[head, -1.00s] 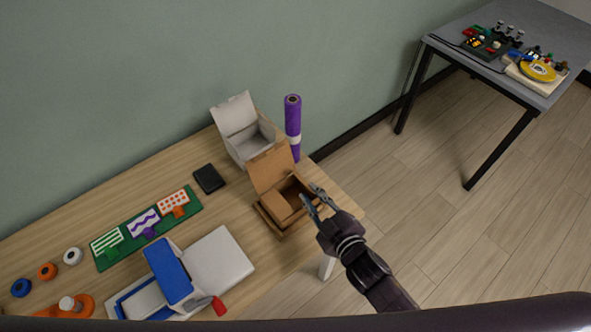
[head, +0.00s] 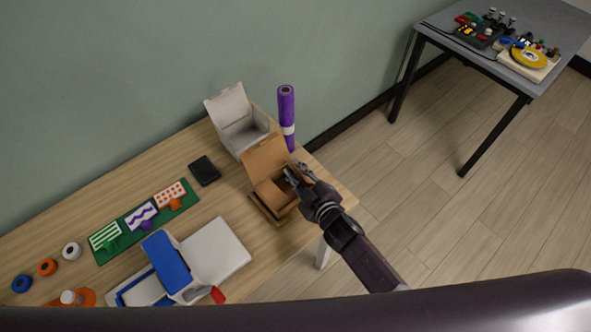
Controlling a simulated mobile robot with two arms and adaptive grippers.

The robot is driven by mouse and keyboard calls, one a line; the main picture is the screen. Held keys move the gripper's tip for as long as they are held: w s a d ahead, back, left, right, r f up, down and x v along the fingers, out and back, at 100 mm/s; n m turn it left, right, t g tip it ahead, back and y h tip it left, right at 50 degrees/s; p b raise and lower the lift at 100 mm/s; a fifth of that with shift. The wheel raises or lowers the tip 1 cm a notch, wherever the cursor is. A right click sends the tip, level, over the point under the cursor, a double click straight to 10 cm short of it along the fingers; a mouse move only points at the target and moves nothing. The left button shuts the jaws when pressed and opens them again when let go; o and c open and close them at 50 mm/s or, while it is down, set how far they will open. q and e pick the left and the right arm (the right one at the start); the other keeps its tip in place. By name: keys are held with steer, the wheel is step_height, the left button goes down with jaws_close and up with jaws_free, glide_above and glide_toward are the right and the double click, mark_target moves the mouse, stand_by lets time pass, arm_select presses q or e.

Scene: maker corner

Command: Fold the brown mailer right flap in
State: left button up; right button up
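The brown mailer (head: 265,159) stands open near the right end of the wooden table, its lid raised toward the wall. A flap lies over the left part of its opening, and another strip of cardboard shows along its lower left side. My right gripper (head: 297,173) is at the mailer's right side, with its fingertips over the right part of the opening. The fingers look slightly apart with nothing seen between them. The gripper hides most of the right flap, so its angle and any contact cannot be told. My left gripper is not in view.
A white open box (head: 236,122) stands just behind the mailer, and a purple roll (head: 287,118) stands upright at the table's back right. A black wallet-like item (head: 204,171) lies to the left. A blue and white device (head: 174,266) sits in front left.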

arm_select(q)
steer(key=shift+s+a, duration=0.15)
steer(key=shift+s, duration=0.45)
arm_select(e)
jaws_close()
